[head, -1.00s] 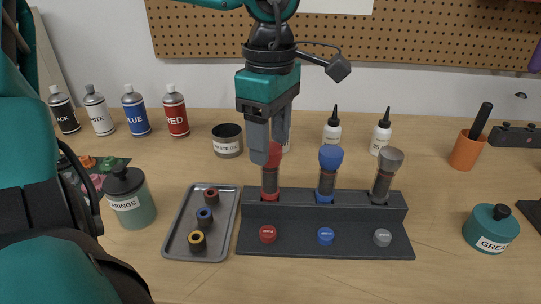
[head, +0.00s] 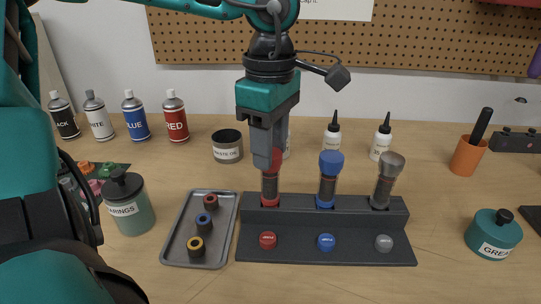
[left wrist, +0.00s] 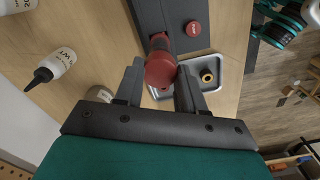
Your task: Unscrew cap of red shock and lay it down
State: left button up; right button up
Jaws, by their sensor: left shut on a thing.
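The red shock (head: 270,187) stands upright in the left place of a dark rack (head: 345,215). Its red cap (head: 277,158) is on top, partly hidden by my fingers. My left gripper (head: 270,150) comes down from above and is shut on this cap. In the left wrist view the red cap (left wrist: 160,70) lies between the two fingers of my left gripper (left wrist: 160,85). Whether the cap is loose from the shock body I cannot tell. My right gripper is not in view.
Blue (head: 328,180) and grey (head: 386,182) shocks stand to the right. Red, blue and grey discs sit on the rack's front. A grey tray (head: 172,247) with several rings lies left. A bearings jar (head: 128,205) stands further left. Table in front of the rack is clear.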

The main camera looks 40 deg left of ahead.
pick_arm(q)
jog(key=shift+f+n+b, duration=0.15)
jog(key=shift+n+b, duration=0.5)
jog(key=shift+n, duration=0.15)
jog(key=shift+n+b, duration=0.35)
jog(key=shift+n, duration=0.25)
jog(key=shift+r+n, duration=0.2)
jog(key=shift+n, duration=0.5)
jog(key=shift+r+p, duration=1.5)
jog(key=shift+r, duration=0.75)
